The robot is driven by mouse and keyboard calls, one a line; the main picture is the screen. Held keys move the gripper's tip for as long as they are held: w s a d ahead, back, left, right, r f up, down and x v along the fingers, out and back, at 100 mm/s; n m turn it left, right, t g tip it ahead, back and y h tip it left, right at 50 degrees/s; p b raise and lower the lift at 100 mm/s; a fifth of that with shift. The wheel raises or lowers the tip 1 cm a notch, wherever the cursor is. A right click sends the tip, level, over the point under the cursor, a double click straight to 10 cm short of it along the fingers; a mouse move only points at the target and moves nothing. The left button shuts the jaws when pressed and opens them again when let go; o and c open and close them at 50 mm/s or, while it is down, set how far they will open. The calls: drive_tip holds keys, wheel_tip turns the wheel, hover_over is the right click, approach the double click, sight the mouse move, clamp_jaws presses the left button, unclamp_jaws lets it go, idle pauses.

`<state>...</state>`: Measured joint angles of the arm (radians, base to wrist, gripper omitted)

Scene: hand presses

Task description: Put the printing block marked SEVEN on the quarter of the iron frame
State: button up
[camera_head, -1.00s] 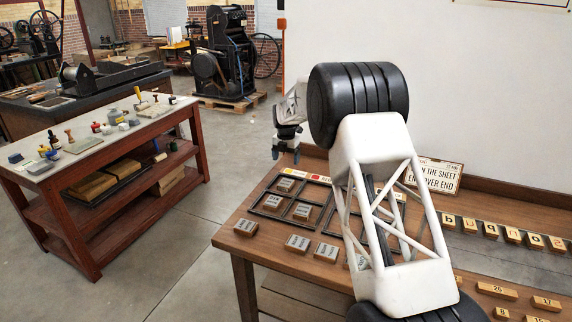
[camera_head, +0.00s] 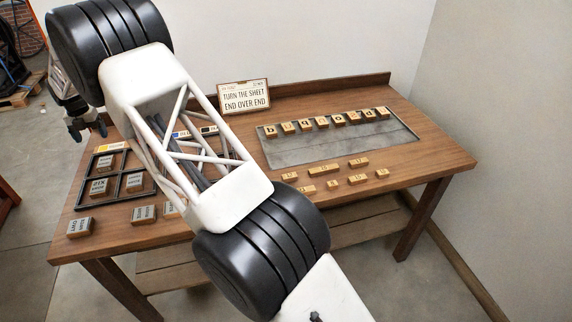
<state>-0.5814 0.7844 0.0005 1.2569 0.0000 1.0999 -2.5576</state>
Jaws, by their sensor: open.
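The dark iron frame (camera_head: 83,185) lies on the left of the wooden table, divided by bars into compartments. Grey-topped blocks sit inside it: one in the far left compartment (camera_head: 106,161), one below it that seems to read SIX (camera_head: 99,187), and one to its right (camera_head: 134,183). More such blocks lie in front of the frame: a left one (camera_head: 80,227), a middle one (camera_head: 143,214) and one partly behind my arm (camera_head: 170,210). I cannot make out which is SEVEN. My gripper (camera_head: 87,130) is open and empty, raised above the table's left end.
A sign (camera_head: 244,96) reading "TURN THE SHEET END OVER END" stands at the back. A grey slab (camera_head: 345,145) holds a row of lettered wooden blocks (camera_head: 338,119). Several small numbered wooden blocks (camera_head: 324,169) lie in front. The table's right end (camera_head: 440,155) is clear.

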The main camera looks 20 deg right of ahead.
drive_tip(key=s+d+r+m, duration=0.3)
drive_tip(key=d+r+m, duration=0.1)
drive_tip(key=d+r, duration=0.5)
drive_tip(key=s+d+r+m, duration=0.45)
drive_tip(key=d+r, duration=0.25)
drive_tip(key=d, duration=0.4)
drive_tip(key=s+d+r+m+t, duration=0.1)
drive_tip(key=s+d+r+m, duration=0.35)
drive_tip(key=s+d, duration=0.35)
drive_tip(key=s+d+r+m, duration=0.4)
drive_tip(key=s+d+m, duration=0.15)
drive_tip(key=d, duration=0.55)
drive_tip(key=s+d+r+m+t, duration=0.1)
drive_tip(key=s+d+m, duration=0.3)
drive_tip(key=s+d, duration=0.45)
drive_tip(key=s+d+m, duration=0.4)
drive_tip(key=s+d, duration=0.1)
drive_tip(key=s, duration=0.6)
drive_tip(key=s+d+f+m, duration=0.2)
drive_tip(key=s+m, duration=0.1)
drive_tip(key=s, duration=0.4)
drive_tip(key=s+d+f+m, duration=0.2)
drive_tip(key=s+d+m, duration=0.1)
drive_tip(key=s, duration=0.4)
drive_tip(key=s+d+f+m, duration=0.2)
drive_tip(key=s+m, duration=0.1)
drive_tip(key=s, duration=0.4)
drive_tip(key=shift+d+f+m+t, duration=0.3)
drive_tip(key=shift+d+f+m, duration=0.05)
drive_tip(key=shift+d, duration=0.05)
